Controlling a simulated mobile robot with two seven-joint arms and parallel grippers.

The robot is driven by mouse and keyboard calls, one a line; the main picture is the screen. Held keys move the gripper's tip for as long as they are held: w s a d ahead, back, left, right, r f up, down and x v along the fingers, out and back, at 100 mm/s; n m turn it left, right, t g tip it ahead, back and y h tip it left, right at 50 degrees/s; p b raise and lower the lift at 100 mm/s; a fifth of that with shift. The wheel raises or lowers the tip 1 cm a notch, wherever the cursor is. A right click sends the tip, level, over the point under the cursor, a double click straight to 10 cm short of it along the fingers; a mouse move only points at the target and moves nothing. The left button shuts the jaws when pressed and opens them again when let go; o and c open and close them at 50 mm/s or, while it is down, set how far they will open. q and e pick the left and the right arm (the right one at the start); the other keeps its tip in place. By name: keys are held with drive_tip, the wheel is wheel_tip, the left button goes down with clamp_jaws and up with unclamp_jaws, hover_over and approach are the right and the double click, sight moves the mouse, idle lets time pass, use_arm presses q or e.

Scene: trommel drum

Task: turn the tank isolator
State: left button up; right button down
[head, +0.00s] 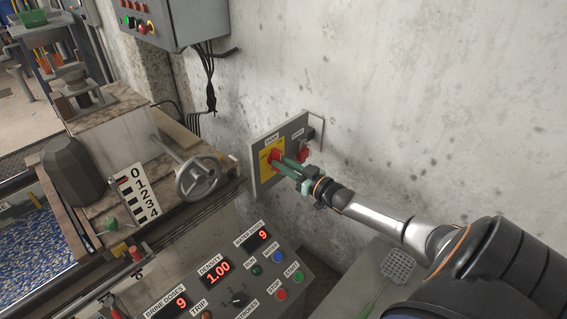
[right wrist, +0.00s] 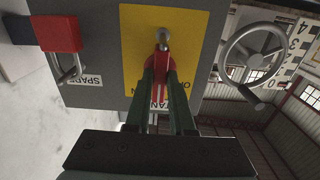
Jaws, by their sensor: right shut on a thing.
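The tank isolator is a red handle (head: 275,156) on a yellow plate (head: 265,163), set on a grey wall box (head: 256,182). My right gripper (head: 280,162) reaches it from the right, with its green fingers at the handle. In the right wrist view the fingertips (right wrist: 161,68) are shut on the red handle (right wrist: 161,60), one on each side. A round metal knob (right wrist: 163,35) shows just beyond them. The plate's lettering is partly hidden behind the fingers, so the handle's setting cannot be read. My left gripper is not in view.
A red padlock (right wrist: 59,34) hangs beside the yellow plate, near a "SPARE" label (right wrist: 84,80). A handwheel (head: 198,178) stands left of the box. A control panel (head: 225,275) with displays and buttons lies below. Bare concrete wall (head: 430,100) is at right.

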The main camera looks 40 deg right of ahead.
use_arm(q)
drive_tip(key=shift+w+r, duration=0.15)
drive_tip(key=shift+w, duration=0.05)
use_arm(e)
drive_tip(key=c, duration=0.8)
unclamp_jaws()
use_arm(q)
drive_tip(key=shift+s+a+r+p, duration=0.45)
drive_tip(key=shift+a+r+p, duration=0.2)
drive_tip(key=shift+p, duration=0.7)
use_arm(e)
drive_tip(key=shift+s+d, duration=0.15)
drive_tip(key=shift+s, duration=1.95)
drive_tip(key=shift+s+d, duration=0.2)
drive_tip(key=shift+s, duration=1.85)
drive_tip(key=shift+s+d, duration=0.15)
drive_tip(key=shift+s, duration=1.95)
